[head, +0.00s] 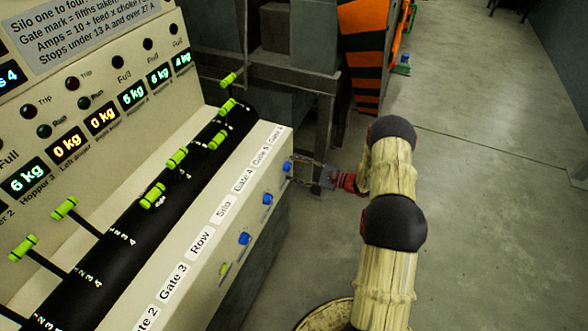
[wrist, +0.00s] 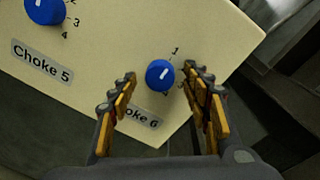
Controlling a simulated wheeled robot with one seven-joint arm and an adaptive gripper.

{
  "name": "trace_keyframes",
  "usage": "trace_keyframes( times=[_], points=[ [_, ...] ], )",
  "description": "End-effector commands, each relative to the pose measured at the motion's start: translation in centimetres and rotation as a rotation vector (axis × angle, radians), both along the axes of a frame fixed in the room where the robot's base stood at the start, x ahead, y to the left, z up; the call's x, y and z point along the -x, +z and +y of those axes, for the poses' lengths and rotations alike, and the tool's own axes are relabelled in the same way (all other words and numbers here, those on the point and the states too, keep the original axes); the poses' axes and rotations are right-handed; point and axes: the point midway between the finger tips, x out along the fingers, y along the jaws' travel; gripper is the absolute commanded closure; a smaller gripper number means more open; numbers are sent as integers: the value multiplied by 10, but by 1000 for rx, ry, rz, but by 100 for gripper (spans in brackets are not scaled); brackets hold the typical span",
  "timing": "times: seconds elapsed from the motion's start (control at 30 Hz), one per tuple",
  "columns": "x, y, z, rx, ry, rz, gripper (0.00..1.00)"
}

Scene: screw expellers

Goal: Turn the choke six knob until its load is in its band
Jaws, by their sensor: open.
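The choke six knob (wrist: 160,74) is blue and round with a white pointer mark, which slants to the upper right in the wrist view. A 1 is printed above it. Its "Choke 6" label is partly hidden by my left finger. My gripper (wrist: 161,79) is open, with one finger on each side of the knob; contact is not visible. In the head view my gripper (head: 304,169) reaches the panel's front face from the right, at the farthest blue knob (head: 287,167). A load reading for choke six cannot be made out.
The choke five knob (wrist: 45,10) sits up and left of it. Several green-handled levers (head: 153,196) stand in the black strip. Lit displays (head: 68,148) show kilograms. A dark machine frame (head: 300,75) stands behind the panel. Open floor (head: 490,200) lies right of my arm.

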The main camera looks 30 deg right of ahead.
Motion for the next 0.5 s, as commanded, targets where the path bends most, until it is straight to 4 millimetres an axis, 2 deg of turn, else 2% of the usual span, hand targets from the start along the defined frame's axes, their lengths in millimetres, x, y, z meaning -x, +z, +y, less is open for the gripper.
trace_keyframes(
  times=[0.5],
  points=[
    [71,4,-62,0,-4,0,52]
  ],
)
